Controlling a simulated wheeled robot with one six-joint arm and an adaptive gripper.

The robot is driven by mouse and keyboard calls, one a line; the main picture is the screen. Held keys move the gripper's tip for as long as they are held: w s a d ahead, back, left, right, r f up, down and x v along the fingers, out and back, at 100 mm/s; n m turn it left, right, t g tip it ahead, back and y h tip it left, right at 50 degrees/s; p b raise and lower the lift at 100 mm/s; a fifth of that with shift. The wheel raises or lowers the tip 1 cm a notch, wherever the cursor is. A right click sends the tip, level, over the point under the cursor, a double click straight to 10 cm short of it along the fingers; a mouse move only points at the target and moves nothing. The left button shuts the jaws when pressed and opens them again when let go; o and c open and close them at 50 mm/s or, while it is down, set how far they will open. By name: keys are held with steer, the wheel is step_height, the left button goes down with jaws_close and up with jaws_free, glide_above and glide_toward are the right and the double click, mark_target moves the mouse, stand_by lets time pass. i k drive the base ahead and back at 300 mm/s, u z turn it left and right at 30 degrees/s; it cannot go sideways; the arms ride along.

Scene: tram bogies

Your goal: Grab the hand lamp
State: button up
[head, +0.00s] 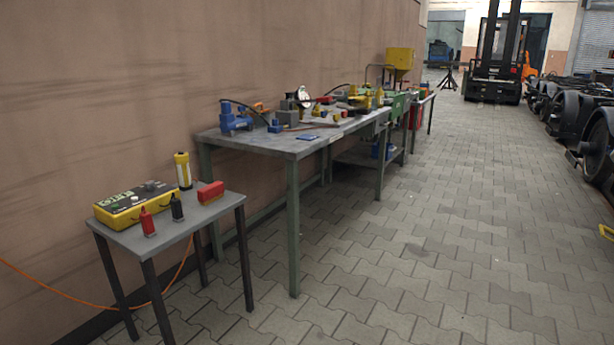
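The hand lamp (183,171) appears to be the upright yellow and pale cylinder on the small grey side table (196,219) at the lower left. It stands near the table's back edge, between a yellow case and a red block. Its front and top are unobstructed. My gripper is not in view.
The yellow case (138,203), red block (210,192), red bottle (147,222) and black bottle (177,206) share the small table. An orange cable (60,292) hangs beside it. A cluttered workbench (297,147) stands behind. The paved floor (420,240) to the right is clear.

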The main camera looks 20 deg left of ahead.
mark_target(182, 162)
steer(key=u, duration=0.4)
steer(key=i, duration=1.4)
steer(key=u, duration=1.95)
steer(key=i, duration=1)
steer(key=u, duration=0.85)
